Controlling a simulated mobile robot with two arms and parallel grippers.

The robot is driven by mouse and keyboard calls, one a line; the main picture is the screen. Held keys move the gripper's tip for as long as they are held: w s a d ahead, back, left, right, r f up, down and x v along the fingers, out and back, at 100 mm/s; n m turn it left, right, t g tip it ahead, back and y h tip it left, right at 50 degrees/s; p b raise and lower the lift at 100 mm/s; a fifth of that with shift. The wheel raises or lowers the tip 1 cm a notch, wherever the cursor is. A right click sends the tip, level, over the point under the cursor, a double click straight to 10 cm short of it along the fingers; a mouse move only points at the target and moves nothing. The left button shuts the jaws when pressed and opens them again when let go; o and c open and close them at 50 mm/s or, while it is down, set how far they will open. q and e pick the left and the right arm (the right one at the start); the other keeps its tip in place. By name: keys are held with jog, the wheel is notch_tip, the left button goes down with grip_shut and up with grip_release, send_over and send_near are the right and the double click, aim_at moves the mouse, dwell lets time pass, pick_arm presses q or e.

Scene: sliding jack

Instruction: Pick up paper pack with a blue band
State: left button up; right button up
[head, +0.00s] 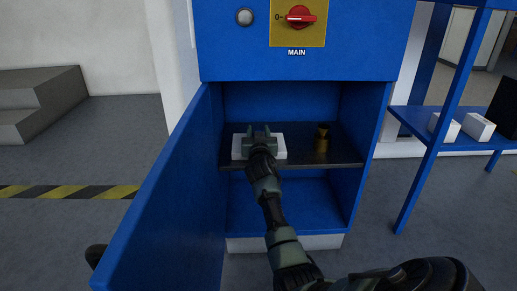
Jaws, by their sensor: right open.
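A white block-like pack (238,149) lies on the dark shelf inside the open blue cabinet. I see no blue band on it, and its middle is hidden by my right gripper. My right gripper (259,131) reaches into the cabinet from below, its fingers open and pointing away from me over the pack. I cannot tell whether the fingers touch it. Two more white packs lie on the blue rack at the right, a left one (446,127) and a right one (479,127). No blue band shows on them either.
The cabinet's blue door (165,205) stands open at the left. A panel with a red switch (299,16) is above. The lower compartment (315,200) looks empty.

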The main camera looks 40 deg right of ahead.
jog(key=shift+c, duration=0.3)
grip_shut()
dwell(1.1)
